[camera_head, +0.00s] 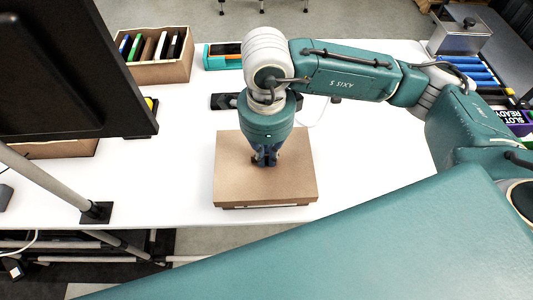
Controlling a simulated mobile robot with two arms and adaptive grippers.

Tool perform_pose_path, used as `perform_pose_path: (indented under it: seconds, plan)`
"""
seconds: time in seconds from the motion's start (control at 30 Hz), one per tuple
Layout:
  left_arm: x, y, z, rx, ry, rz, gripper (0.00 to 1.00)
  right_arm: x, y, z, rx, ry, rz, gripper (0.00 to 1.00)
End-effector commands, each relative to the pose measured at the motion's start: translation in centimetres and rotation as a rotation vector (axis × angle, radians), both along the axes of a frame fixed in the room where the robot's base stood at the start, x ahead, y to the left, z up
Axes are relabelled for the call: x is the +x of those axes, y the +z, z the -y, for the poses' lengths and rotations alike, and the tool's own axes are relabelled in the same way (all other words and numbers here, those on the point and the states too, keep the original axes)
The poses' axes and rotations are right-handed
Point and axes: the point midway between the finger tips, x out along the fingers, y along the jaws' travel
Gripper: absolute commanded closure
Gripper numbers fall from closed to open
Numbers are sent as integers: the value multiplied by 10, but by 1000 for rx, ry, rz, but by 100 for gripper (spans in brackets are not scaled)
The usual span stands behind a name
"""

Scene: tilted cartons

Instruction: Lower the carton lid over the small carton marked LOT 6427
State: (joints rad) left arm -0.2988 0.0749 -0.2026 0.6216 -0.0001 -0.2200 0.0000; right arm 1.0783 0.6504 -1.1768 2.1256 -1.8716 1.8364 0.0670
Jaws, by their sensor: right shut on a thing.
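The brown carton lid (235,182) is in the middle of the head view, near the front edge of the white table. It looks nearly level. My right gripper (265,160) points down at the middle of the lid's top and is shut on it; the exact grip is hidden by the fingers. Below the lid's front edge, a thin strip of a brown carton (268,206) with a pale label shows. The lid hides the rest of it, and the marking cannot be read. I cannot tell whether the lid rests on it. My left gripper is out of view.
The white table (370,160) is clear on both sides of the lid. A box of books (163,70) and a teal-and-orange case (224,57) stand at the back left. A black monitor (60,70) is at left. A metal box (460,33) and blue rolls (478,73) are at back right.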

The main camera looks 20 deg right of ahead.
Motion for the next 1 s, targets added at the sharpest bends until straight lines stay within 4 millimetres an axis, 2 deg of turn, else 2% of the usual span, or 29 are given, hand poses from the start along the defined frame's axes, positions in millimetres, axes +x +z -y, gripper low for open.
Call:
perform_pose_path:
  seconds: [1.0]
  plan:
    - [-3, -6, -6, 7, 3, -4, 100, 0, -3, 0, 1, 0, 1, 100]
